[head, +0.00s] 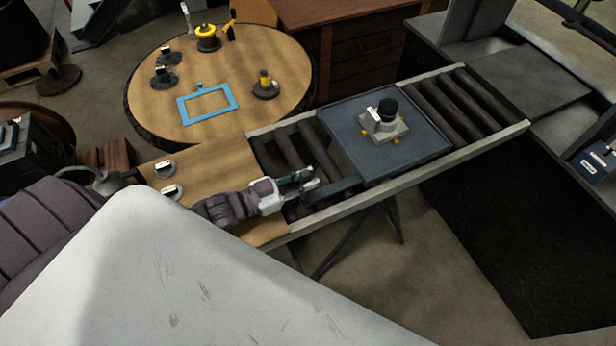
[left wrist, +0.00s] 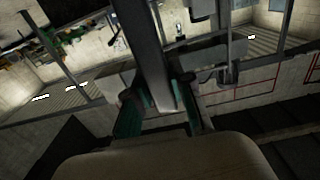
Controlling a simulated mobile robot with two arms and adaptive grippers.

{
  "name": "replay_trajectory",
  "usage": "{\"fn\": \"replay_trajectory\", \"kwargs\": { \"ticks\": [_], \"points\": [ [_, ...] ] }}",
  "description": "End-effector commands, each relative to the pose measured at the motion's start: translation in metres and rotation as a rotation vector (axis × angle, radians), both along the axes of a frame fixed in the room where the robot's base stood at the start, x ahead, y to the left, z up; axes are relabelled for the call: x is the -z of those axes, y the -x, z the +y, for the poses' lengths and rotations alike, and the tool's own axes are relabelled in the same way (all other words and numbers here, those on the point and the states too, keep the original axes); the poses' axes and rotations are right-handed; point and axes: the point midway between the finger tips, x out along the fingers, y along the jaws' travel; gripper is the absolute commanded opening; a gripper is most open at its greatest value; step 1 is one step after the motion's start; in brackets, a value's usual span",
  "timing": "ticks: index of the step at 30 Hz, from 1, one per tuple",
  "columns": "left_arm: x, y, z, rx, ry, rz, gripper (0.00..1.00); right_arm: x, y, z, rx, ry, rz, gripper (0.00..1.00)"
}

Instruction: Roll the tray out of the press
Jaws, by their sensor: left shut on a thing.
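The dark tray (head: 352,122) lies on the roller conveyor in the head view. A grey block with a black cylindrical top (head: 384,121) stands on the tray. A bar-like handle (head: 333,188) sticks out of the tray's near left side. My left gripper (head: 308,181) is shut on this handle. In the left wrist view the handle (left wrist: 148,60) runs between the green-padded fingers of the left gripper (left wrist: 160,112). The press (head: 455,28) stands at the upper right, only partly in view, with a flat dark plate (head: 530,75) at the conveyor's end. My right gripper is not in view.
The roller conveyor (head: 470,95) has bare rollers on both sides of the tray. A wooden board (head: 215,160) lies at its left end with small labelled parts. A round wooden table (head: 220,75) with a blue frame (head: 207,103) and several parts stands behind.

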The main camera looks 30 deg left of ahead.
Motion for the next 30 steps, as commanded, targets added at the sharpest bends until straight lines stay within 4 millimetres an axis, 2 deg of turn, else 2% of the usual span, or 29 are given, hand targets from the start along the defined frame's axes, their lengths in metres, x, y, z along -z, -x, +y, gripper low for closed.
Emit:
{"fn": "replay_trajectory", "kwargs": {
  "ticks": [6,7,11,22,30],
  "points": [
    [0.005,0.003,0.001,0.000,-0.007,0.012,0.00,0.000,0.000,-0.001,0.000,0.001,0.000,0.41],
    [0.005,0.003,0.001,0.000,-0.007,0.012,0.25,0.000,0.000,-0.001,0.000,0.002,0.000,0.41],
    [0.004,0.002,0.001,0.000,-0.005,0.010,0.47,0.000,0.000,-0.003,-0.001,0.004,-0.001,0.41],
    [0.002,0.005,0.003,0.000,-0.003,0.006,0.48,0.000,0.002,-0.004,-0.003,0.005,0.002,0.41],
    [0.004,0.040,0.028,-0.001,-0.005,0.010,0.48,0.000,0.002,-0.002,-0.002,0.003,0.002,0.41]
  ]
}}
